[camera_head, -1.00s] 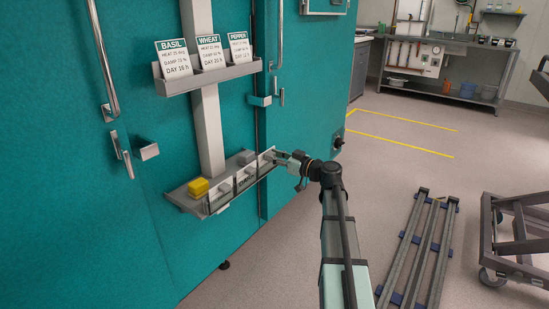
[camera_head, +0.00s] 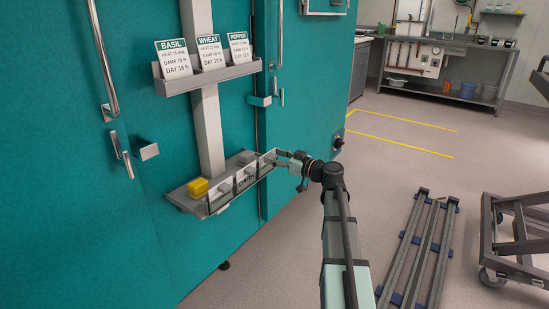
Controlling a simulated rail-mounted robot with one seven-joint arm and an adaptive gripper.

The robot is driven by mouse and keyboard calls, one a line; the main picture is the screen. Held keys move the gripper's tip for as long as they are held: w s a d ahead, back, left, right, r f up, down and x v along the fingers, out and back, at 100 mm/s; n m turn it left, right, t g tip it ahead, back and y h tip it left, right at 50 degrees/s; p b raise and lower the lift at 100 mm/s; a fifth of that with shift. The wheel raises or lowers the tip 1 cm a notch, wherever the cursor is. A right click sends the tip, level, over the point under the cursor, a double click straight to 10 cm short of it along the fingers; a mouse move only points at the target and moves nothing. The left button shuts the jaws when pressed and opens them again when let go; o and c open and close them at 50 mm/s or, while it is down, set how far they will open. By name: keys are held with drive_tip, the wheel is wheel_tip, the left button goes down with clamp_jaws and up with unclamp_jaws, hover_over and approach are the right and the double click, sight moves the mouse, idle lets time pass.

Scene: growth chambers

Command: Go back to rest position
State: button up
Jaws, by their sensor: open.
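My gripper (camera_head: 278,158) is at the right end of the lower grey shelf (camera_head: 184,205), its fingers apart, pointing left. My arm reaches up to it from the bottom of the view. The gripper's fingers are close to the rightmost small holder (camera_head: 267,162) on the shelf; whether they touch it is too small to tell. Nothing shows held between the fingers.
The shelf carries a yellow block (camera_head: 198,187), a grey block (camera_head: 247,157) and small grey holders. Label cards stand on the upper shelf (camera_head: 215,77) against the teal chamber (camera_head: 60,200). Rails (camera_head: 420,250) and a cart (camera_head: 515,240) stand right. The floor between is clear.

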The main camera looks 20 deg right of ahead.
drive_tip(key=b+v, duration=0.2)
drive_tip(key=v, duration=0.5)
idle(0.7)
idle(0.4)
